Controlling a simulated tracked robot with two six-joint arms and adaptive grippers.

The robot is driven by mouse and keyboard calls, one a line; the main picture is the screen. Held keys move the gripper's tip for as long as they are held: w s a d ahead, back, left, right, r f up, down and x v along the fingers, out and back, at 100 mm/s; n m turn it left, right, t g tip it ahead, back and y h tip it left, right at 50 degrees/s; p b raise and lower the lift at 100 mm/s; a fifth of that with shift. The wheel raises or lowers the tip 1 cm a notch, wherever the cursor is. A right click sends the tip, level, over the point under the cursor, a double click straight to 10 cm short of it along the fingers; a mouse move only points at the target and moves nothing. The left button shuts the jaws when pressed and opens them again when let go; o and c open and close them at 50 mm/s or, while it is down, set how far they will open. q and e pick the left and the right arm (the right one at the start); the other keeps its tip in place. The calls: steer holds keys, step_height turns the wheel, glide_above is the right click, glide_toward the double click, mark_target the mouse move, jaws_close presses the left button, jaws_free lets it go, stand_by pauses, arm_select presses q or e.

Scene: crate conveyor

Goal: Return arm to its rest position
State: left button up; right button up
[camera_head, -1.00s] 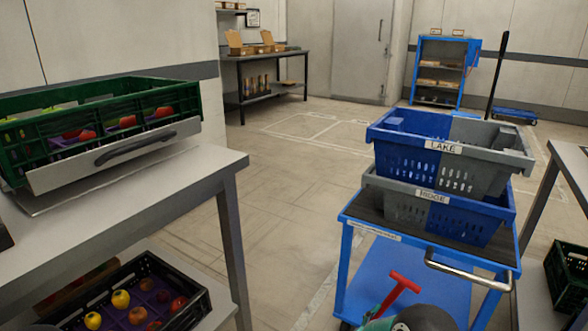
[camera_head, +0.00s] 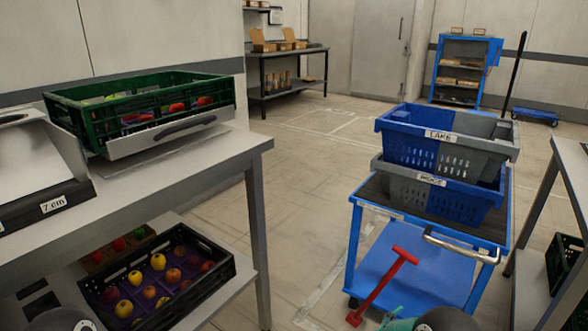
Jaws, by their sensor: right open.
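At the bottom edge of the head view, a small teal and dark part of my right arm's end shows, with the right gripper (camera_head: 398,324) cut off by the frame. It is open, and nothing is seen in it. It is in front of the blue trolley (camera_head: 405,262). A round grey part of my left arm shows at the bottom left; the left gripper is out of view. The green crate (camera_head: 150,120) of fruit stands on a metal holder on the left bench (camera_head: 215,165). The LAKE crate (camera_head: 430,152) sits on the RIDGE crate (camera_head: 425,195) on the trolley.
A black crate (camera_head: 225,275) of fruit is on the left bench's lower shelf. A red T-shaped handle (camera_head: 383,285) is at the trolley's near side. Another bench (camera_head: 572,165) stands at right. The floor (camera_head: 300,190) between left bench and trolley is clear.

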steer(key=s+d+r+n+g+y+p, duration=0.1)
steer(key=s+r+n+y+p, duration=0.15)
steer(key=r+p, duration=0.7)
steer(key=s+d+r+n+y+p, duration=0.15)
steer(key=r+y+p, duration=0.35)
steer(key=p, duration=0.8)
steer(key=s+a+f+n+g+y+p, duration=0.1)
steer(key=s+a+n+g+y+p, duration=0.2)
steer(key=s+a, duration=0.5)
steer(key=s+a+f+n+g+y+p, duration=0.1)
steer(key=s+a+n+g+y+p, duration=0.2)
steer(key=s, duration=1.4)
steer(key=a+n+g+y, duration=0.1)
steer(key=a+g+y, duration=0.2)
steer(key=a, duration=0.3)
steer(key=shift+a+g, duration=0.25)
steer(key=shift+g, duration=0.25)
